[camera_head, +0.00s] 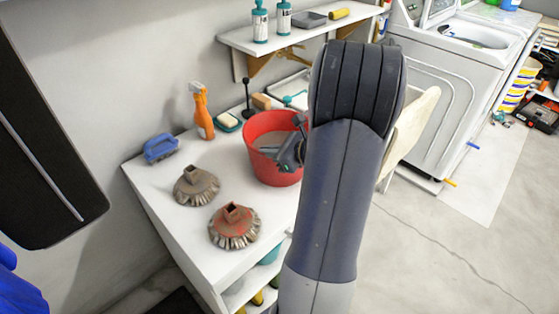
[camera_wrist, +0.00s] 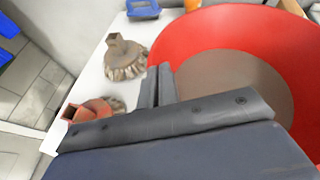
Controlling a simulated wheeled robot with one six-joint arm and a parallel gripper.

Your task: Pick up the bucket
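The red bucket (camera_head: 262,170) stands upright on the white tabletop, and its inside looks brownish. It fills the right of the wrist view (camera_wrist: 215,30), partly cut off by the frame. My gripper (camera_head: 262,153) reaches across the bucket's opening from the right, and my arm hides part of the bucket's right side. In the wrist view the two fingers of my gripper (camera_wrist: 158,75) are close together, their tips at the bucket's left rim. I cannot tell whether the rim is between them or whether they touch it.
A brown brush head (camera_head: 196,186) and a red brush head (camera_head: 234,226) sit left of the bucket. A blue brush (camera_head: 161,149), an orange spray bottle (camera_head: 201,112) and a sponge dish (camera_head: 228,122) stand behind. A wall shelf (camera_head: 290,41) overhangs the back; a white washer (camera_head: 450,95) is right.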

